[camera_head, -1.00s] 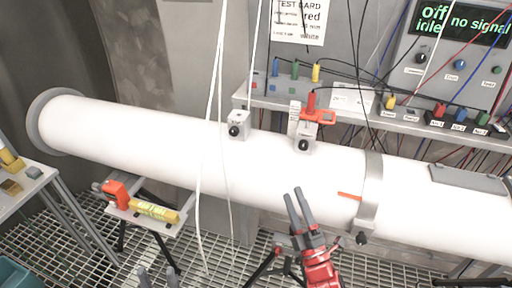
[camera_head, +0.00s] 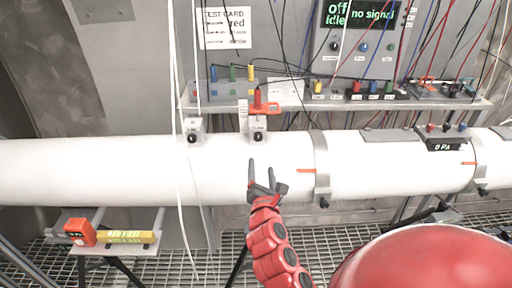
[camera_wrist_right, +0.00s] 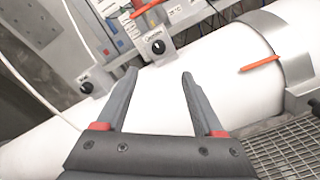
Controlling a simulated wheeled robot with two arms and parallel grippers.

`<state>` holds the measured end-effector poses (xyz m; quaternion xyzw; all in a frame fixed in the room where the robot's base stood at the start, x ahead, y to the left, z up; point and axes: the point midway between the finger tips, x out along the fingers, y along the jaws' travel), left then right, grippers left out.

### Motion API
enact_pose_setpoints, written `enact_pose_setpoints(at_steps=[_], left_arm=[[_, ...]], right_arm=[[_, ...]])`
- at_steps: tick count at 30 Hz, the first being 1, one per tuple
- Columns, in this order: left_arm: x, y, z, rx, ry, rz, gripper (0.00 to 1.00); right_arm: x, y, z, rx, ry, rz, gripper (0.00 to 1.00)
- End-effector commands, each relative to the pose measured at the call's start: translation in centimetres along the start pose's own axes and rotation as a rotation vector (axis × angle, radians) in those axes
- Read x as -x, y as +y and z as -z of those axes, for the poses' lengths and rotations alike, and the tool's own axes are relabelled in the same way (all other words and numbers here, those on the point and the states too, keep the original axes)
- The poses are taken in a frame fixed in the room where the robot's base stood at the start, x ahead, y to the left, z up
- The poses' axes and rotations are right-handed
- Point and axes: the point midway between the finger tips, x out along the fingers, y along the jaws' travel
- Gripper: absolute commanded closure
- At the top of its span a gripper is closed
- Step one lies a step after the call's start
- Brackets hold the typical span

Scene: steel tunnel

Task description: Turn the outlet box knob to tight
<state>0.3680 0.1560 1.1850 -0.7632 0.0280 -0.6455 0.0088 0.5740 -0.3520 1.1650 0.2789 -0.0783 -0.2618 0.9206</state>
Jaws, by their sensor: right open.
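Two small grey boxes with black knobs sit on top of the white pipe: a left box (camera_head: 194,126) and a right box (camera_head: 258,124). Their labels are too small to read surely, so I cannot tell which is the outlet box. The right box's knob (camera_head: 259,137) also shows in the wrist view (camera_wrist_right: 157,46), beyond my fingers. The left box's knob (camera_head: 192,138) shows there too (camera_wrist_right: 86,87). My right gripper (camera_head: 263,172) is open and empty, in front of the pipe below the right box, apart from both knobs. My left gripper is out of view.
The white pipe (camera_head: 90,170) crosses the whole view. White cables (camera_head: 181,170) hang in front of it at left. An orange device (camera_head: 264,107) stands behind the right box. A clamp ring (camera_head: 322,170) with an orange marker (camera_head: 306,171) is to the right.

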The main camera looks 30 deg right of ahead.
Motion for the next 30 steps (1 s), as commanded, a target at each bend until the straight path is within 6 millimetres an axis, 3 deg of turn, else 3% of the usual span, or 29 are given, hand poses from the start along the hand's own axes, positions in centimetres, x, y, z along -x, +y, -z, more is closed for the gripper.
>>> enact_pose_setpoints(at_steps=[1, 5, 16, 21, 30], left_arm=[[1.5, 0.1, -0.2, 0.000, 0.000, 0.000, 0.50], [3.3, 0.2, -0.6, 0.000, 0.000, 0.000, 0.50], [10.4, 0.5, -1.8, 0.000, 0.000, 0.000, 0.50], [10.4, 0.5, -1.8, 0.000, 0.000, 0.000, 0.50], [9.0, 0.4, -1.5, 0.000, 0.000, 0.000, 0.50]], right_arm=[[-0.9, -0.3, 0.5, -0.003, -0.007, -0.002, 0.31], [-2.8, -0.2, 0.4, -0.003, -0.007, -0.004, 0.31], [-5.5, -0.3, 0.6, 0.000, -0.007, -0.007, 0.31], [-8.8, 0.0, 0.2, -0.005, 0.001, -0.002, 0.31], [-12.9, 0.1, -0.1, -0.004, 0.002, 0.000, 0.31]])
